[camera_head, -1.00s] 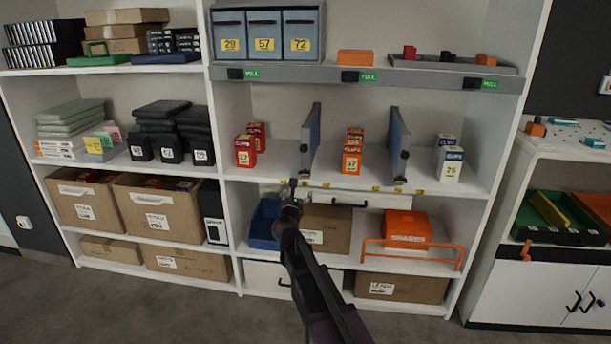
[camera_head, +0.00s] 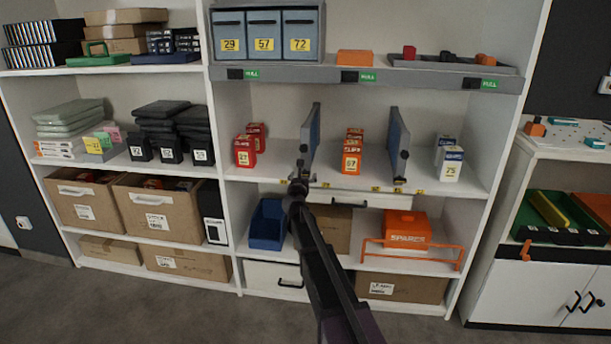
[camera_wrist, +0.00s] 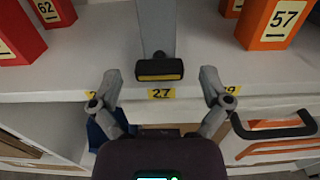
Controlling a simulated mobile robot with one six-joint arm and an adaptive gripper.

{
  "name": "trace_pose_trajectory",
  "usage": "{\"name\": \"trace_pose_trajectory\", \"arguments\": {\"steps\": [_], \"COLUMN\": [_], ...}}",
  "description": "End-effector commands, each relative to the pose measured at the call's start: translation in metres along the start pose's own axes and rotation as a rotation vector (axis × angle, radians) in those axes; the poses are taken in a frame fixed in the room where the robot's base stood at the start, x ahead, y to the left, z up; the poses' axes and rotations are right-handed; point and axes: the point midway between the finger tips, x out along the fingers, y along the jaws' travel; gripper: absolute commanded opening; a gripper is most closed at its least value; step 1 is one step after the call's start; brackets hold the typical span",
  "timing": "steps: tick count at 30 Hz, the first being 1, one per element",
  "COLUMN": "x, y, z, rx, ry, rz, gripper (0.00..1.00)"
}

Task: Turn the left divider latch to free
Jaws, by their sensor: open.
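The left divider (camera_head: 312,138) is a blue-grey upright panel on the middle shelf, between red and orange boxes. Its latch (camera_wrist: 160,70) is a dark block with a yellow stripe, lying level at the divider's front end in the wrist view. My gripper (camera_wrist: 158,92) is open, with its two grey fingers to either side of and just short of the latch, not touching it. In the head view my gripper (camera_head: 299,180) is at the shelf's front edge and partly hides the latch area. The right divider (camera_head: 398,143) stands farther right with its own dark latch.
Red boxes (camera_head: 245,150) stand left of the divider and orange boxes (camera_head: 352,156) right of it. A yellow "27" label (camera_wrist: 161,94) is on the shelf edge below the latch. A blue bin (camera_head: 267,225) and a drawer with a black handle lie lower down.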

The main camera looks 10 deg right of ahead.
Motion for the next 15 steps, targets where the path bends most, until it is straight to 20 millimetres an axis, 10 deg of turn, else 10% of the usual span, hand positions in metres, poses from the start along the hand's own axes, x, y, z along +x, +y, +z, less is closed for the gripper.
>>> {"name": "trace_pose_trajectory", "arguments": {"steps": [14, 15], "x": [0.0078, 0.0077], "y": [0.0002, 0.0002], "z": [0.0000, 0.0000], "rx": [0.000, 0.000], "ry": [0.000, 0.000], "rz": [0.000, 0.000], "gripper": [0.97, 0.85]}}
